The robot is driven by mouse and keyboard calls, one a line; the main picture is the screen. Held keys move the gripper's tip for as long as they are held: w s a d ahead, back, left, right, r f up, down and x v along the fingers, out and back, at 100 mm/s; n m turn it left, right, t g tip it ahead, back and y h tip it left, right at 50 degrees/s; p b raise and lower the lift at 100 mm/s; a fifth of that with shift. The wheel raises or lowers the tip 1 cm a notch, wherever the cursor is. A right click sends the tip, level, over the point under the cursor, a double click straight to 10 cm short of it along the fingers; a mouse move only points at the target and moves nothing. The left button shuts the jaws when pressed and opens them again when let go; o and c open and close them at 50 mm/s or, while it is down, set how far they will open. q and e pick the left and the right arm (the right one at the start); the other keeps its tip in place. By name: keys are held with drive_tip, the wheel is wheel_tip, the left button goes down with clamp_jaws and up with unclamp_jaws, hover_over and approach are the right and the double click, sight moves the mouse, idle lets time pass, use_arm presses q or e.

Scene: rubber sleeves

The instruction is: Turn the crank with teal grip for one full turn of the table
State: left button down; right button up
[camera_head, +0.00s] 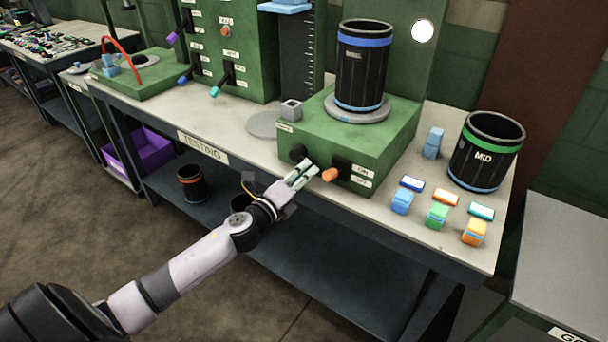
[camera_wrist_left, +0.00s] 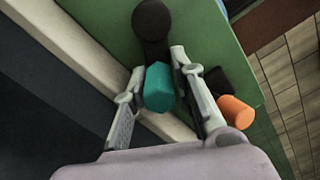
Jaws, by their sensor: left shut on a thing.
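The crank's teal grip (camera_wrist_left: 158,88) sits between the two fingers of my left gripper (camera_head: 308,168) in the left wrist view. The gripper is shut on it. The crank's dark round hub (camera_wrist_left: 152,20) is on the front face of the green box (camera_head: 395,135). It also shows in the head view (camera_head: 298,153), where the gripper is just below and right of it. The fingers hide most of the grip there. A grey round turntable (camera_head: 350,112) on top of the box carries an upright black bin with a blue band (camera_head: 362,75). My right gripper is not in view.
An orange knob (camera_wrist_left: 236,111) sticks out of the box front close beside the gripper, next to an on/off label (camera_head: 363,173). Several coloured blocks (camera_head: 437,215) and a black MID bin (camera_head: 484,155) stand to the right.

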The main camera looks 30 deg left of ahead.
use_arm(q)
drive_tip(key=shift+s+f, duration=0.1)
drive_tip(key=shift+f, duration=0.45)
drive_tip(key=c, duration=1.7)
unclamp_jaws()
drive_tip(key=shift+o, duration=1.4)
drive_tip(key=shift+r, duration=0.1)
drive_tip(key=shift+o, duration=0.3)
drive_tip(key=shift+r, duration=0.1)
drive_tip(key=shift+a, duration=0.1)
drive_tip(key=s, duration=1.2)
drive_tip(key=shift+a, duration=0.4)
drive_tip(key=shift+r, duration=0.1)
